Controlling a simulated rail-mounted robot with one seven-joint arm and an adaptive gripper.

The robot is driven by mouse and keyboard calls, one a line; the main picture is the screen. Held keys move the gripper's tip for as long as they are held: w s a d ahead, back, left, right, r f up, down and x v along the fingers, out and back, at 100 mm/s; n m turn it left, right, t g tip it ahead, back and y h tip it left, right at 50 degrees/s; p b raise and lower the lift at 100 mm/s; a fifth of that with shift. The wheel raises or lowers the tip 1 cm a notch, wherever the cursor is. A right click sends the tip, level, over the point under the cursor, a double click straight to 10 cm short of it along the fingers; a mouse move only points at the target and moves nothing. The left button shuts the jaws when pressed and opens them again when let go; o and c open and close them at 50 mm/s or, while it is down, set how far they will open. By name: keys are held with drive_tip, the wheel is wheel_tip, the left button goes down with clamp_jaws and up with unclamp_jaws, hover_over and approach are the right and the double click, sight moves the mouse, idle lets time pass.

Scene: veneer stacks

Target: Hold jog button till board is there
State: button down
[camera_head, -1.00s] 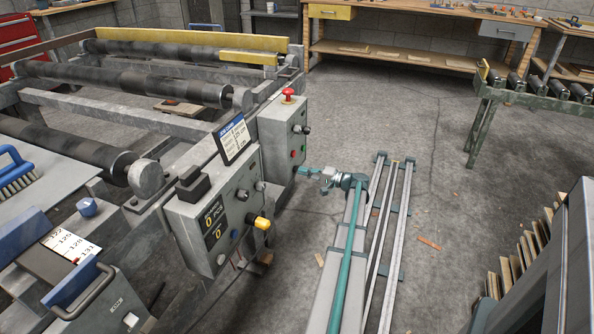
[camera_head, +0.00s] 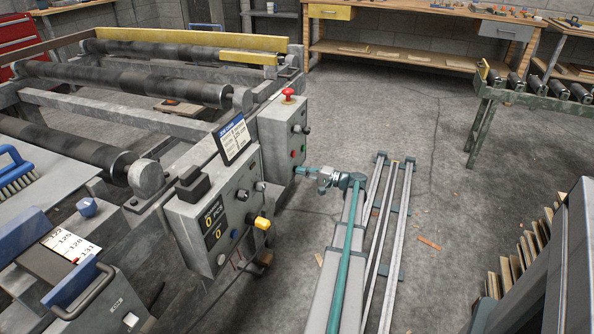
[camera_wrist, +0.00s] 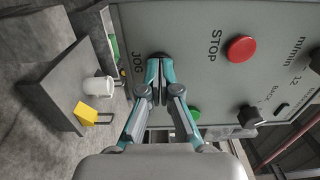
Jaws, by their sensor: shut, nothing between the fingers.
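My gripper (camera_head: 299,170) is shut and empty, its teal fingertips at the face of the grey control box (camera_head: 275,138). In the wrist view the closed fingertips (camera_wrist: 159,88) point at the panel beside the JOG label (camera_wrist: 138,62). A dark round part, seemingly the jog button (camera_wrist: 160,55), shows just past the tips and is mostly hidden by them. I cannot tell whether it is pressed. A red STOP button (camera_wrist: 242,48) is to the right of the fingers, and a green button (camera_wrist: 194,113) is close to the right finger. No board can be made out on the rollers (camera_head: 130,82).
A nearer box with a yellow knob (camera_head: 262,223) and a display reading 0 stands in front. A small screen (camera_head: 232,138) is mounted between the boxes. My rail lies on open floor. A roller stand (camera_head: 490,105) is at right.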

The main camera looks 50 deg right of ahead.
drive_tip(key=shift+w+a, duration=0.1)
drive_tip(key=shift+w, duration=0.2)
drive_tip(key=v, duration=0.7)
idle(0.4)
